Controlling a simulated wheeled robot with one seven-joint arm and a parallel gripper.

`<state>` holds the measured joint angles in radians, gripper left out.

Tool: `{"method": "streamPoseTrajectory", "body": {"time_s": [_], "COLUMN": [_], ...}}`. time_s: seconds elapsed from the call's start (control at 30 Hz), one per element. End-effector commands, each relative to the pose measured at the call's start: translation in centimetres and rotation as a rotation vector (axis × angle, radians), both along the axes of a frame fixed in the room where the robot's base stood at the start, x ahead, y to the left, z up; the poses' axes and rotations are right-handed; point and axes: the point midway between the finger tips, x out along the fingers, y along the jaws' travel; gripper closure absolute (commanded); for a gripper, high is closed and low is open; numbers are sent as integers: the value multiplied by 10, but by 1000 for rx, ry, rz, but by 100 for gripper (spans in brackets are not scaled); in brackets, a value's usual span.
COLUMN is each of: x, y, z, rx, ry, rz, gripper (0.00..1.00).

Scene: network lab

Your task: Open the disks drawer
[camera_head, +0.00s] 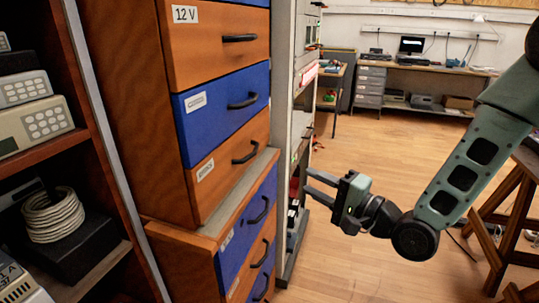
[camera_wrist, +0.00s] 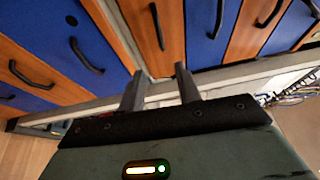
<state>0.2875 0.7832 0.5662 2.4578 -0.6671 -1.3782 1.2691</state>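A tall cabinet of orange and blue drawers stands left of centre in the head view. Its upper part shows an orange drawer labelled 12 V (camera_head: 205,55), a blue drawer (camera_head: 215,115) and an orange drawer (camera_head: 222,172). A lower part has another blue drawer (camera_head: 240,232) with more below. All have dark bar handles and look shut. The other labels are too small to read, so I cannot tell which is the disks drawer. My gripper (camera_head: 309,184) is open and empty, right of the cabinet. In the wrist view its fingers (camera_wrist: 160,78) are apart, with drawer fronts beyond.
A shelf with electronic devices and a cable coil (camera_head: 53,214) is at the left. A grey rack (camera_head: 284,90) stands just right of the cabinet. A wooden stand (camera_head: 495,215) is at the right. A desk with a monitor (camera_head: 411,46) is at the back. The middle floor is clear.

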Motion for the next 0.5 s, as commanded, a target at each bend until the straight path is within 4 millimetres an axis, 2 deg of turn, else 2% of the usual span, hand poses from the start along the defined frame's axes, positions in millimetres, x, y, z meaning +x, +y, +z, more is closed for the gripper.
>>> {"method": "streamPoseTrajectory", "body": {"time_s": [0.17, 0.5], "x": [13, 61], "y": [16, 68], "z": [3, 6], "rx": [2, -1], "ry": [-4, -4], "rz": [2, 2], "gripper": [67, 67]}}
